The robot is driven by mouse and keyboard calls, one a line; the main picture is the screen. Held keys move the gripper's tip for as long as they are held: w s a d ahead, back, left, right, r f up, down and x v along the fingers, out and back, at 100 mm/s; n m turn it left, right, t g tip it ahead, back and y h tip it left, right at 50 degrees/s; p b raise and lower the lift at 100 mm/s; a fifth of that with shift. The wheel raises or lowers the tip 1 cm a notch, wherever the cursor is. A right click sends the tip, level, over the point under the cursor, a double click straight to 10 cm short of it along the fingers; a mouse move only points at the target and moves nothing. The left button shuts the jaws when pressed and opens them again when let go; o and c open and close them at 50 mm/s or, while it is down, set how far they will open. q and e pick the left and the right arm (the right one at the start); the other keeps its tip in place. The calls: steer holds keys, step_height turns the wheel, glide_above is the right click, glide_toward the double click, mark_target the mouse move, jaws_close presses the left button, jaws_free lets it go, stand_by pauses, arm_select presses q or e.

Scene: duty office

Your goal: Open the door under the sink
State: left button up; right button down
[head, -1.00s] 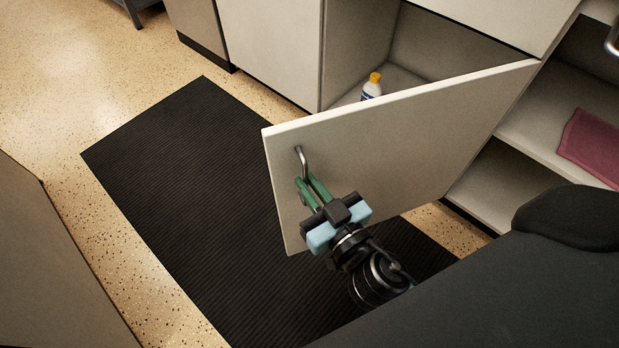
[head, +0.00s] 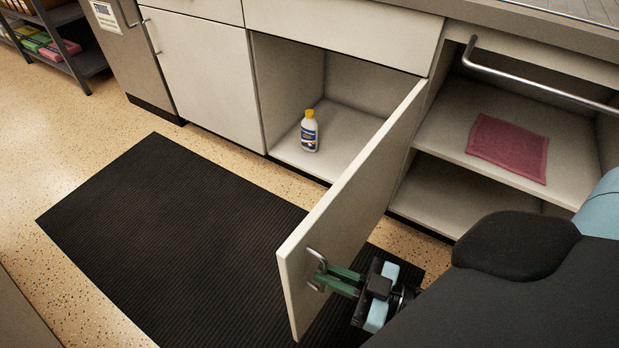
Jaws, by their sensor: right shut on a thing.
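The cabinet door (head: 352,200) under the sink is a pale panel hinged on its right side. It stands wide open, swung out toward me. A metal bar handle (head: 311,256) is on its outer face near the free edge. My right gripper (head: 327,277), with green fingers, is shut on this handle. The open compartment (head: 345,109) shows behind the door, with a white bottle with a yellow cap (head: 309,132) standing on its floor. My left gripper is not in view.
Open shelves (head: 455,128) to the right hold a folded red towel (head: 508,147), with a metal rail (head: 540,80) above. A closed cabinet door (head: 205,78) is to the left. A black ribbed mat (head: 170,225) lies on the floor. A dark rack (head: 75,45) stands at the far left.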

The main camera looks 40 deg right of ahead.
steer(key=shift+s+d+n+g+y, duration=0.15)
steer(key=shift+s+d+n+y, duration=0.2)
steer(key=shift+s, duration=0.45)
steer(key=shift+s+d+n+g+y, duration=0.15)
steer(key=shift+s+d, duration=0.25)
steer(key=shift+s, duration=0.35)
steer(key=c, duration=1.5)
jaws_free()
steer(key=shift+c, duration=0.2)
steer(key=p+v, duration=0.1)
steer(key=v, duration=0.6)
steer(key=shift+s+d, duration=0.25)
steer(key=shift+s, duration=0.1)
